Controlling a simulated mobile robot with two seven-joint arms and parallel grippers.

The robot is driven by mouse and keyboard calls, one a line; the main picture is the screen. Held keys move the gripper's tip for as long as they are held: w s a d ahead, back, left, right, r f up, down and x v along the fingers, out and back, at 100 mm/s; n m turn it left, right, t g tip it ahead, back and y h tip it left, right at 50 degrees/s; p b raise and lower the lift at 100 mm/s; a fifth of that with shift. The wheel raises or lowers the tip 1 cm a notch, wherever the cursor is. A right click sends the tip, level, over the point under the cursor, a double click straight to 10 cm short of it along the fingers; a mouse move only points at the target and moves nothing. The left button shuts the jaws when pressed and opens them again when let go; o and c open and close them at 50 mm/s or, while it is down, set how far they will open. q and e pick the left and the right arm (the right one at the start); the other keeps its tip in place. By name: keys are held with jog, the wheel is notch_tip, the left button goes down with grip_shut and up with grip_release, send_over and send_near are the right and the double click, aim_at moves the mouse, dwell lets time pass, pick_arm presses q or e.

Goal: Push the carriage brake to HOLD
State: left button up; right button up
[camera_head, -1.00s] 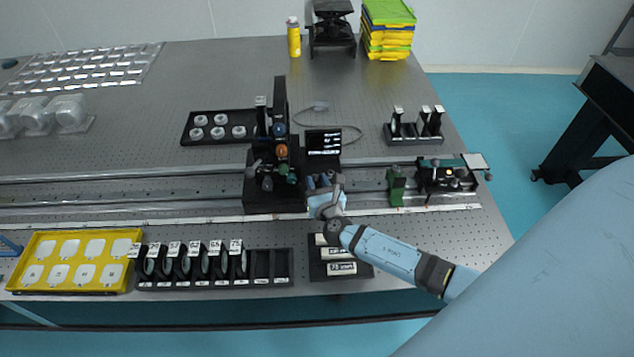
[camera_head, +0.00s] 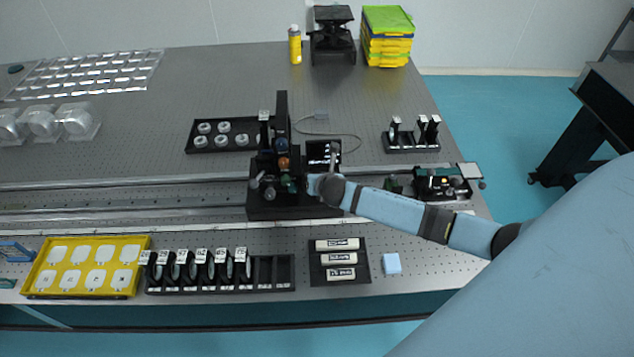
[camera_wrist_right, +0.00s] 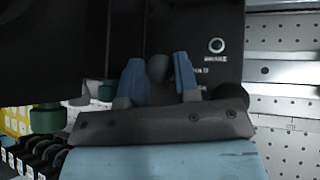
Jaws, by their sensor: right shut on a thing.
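The black carriage (camera_head: 265,208) sits across the rails in the middle of the table and carries an upright stage with coloured knobs. My right gripper (camera_head: 313,185) is at the carriage's right side, below a small dark display (camera_head: 323,150). In the right wrist view, the blue fingers of my right gripper (camera_wrist_right: 158,78) are on either side of a dark round knob (camera_wrist_right: 158,66), and they are shut on it. A black face (camera_wrist_right: 215,75) with a ringed round fitting and small unreadable white lettering lies behind. The brake's setting cannot be read. My left gripper is not in view.
A black holder (camera_head: 316,276) with labelled white pieces and a light blue block (camera_head: 391,263) lie in front of the rails. A yellow tray (camera_head: 40,284) and a rack of optics (camera_head: 220,291) stand front left. A small carriage (camera_head: 441,182) stands right on the rail.

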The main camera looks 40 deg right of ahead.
jog(key=shift+w+d+r+g+y, duration=0.1)
jog(key=shift+w+d+g+y, duration=0.25)
jog(key=shift+g, duration=0.2)
jog(key=shift+w+d+r+g+y, duration=0.1)
jog(key=shift+w+d+g+y, duration=0.1)
jog(key=shift+w+g, duration=0.3)
jog(key=shift+w+d+f+m+g+y, duration=0.25)
jog(key=shift+g+y, duration=0.2)
jog(key=shift+g, duration=0.5)
jog(key=shift+w, duration=0.1)
jog(key=o, duration=0.9)
jog(key=shift+f, duration=0.15)
jog(key=b+v, duration=0.1)
jog(key=v, duration=1.3)
jog(key=shift+b, duration=0.4)
jog(key=shift+w, duration=0.1)
